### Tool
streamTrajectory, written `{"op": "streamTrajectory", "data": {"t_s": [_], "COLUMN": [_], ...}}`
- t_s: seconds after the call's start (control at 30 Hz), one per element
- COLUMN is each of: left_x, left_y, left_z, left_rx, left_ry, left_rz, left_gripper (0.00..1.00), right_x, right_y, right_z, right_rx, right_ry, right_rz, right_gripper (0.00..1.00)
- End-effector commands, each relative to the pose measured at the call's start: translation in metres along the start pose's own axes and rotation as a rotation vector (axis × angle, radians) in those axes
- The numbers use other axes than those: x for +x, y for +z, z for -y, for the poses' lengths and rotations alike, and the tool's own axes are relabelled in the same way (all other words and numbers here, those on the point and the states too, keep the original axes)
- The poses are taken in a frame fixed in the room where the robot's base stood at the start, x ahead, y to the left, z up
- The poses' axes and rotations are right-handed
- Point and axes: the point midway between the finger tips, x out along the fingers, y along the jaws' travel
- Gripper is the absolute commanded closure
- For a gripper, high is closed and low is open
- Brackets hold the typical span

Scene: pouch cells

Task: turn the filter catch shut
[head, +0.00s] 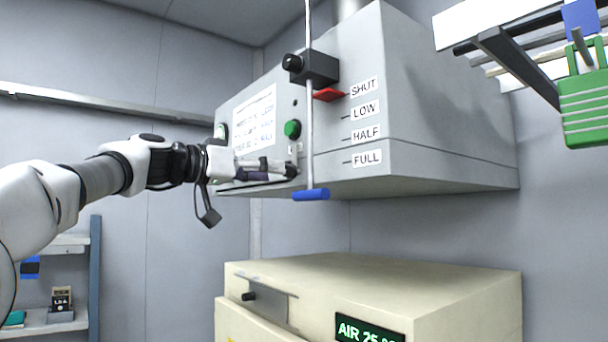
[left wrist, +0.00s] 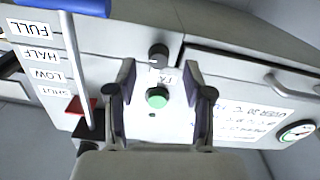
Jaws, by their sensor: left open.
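The grey hood (head: 440,110) hangs on the wall with its front panel facing my left arm. In the left wrist view, which shows the panel upside down, a dark round knob (left wrist: 158,54) sits beside the end of a long panel with a bar handle (left wrist: 290,86); it looks like the filter catch, but its marking is unreadable. My left gripper (head: 292,170) is at the lower front of the hood. It is open, and the left wrist view shows its fingers (left wrist: 160,72) apart, with the knob just beyond the tips. Contact cannot be told. My right gripper is not in view.
A green button (head: 292,129) shows above the gripper. A vertical rod with a blue handle (head: 311,194) hangs close to the fingertips. Its red pointer (head: 328,94) is at SHUT. A cream cabinet (head: 400,275) stands below, with free space between it and the hood.

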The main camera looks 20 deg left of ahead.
Motion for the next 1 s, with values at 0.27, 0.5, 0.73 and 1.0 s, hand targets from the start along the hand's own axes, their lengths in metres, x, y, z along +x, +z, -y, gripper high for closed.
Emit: {"op": "streamTrajectory", "data": {"t_s": [0.27,0.5,0.73,1.0], "left_x": [0.053,0.064,0.064,0.064], "left_y": [-0.004,0.000,0.000,0.000], "left_z": [0.000,0.000,0.000,0.000], "left_rx": [-0.001,0.000,-0.001,-0.003], "left_ry": [-0.001,-0.001,-0.001,-0.001], "left_rz": [0.002,0.000,0.000,0.001], "left_gripper": [0.48,0.48,0.91,1.00], "right_x": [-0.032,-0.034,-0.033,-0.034], "right_y": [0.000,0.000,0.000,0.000], "right_z": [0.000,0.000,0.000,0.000], "right_rx": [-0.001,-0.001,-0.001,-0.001], "right_ry": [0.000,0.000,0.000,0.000], "right_rz": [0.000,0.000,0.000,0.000], "right_gripper": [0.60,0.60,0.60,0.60]}}
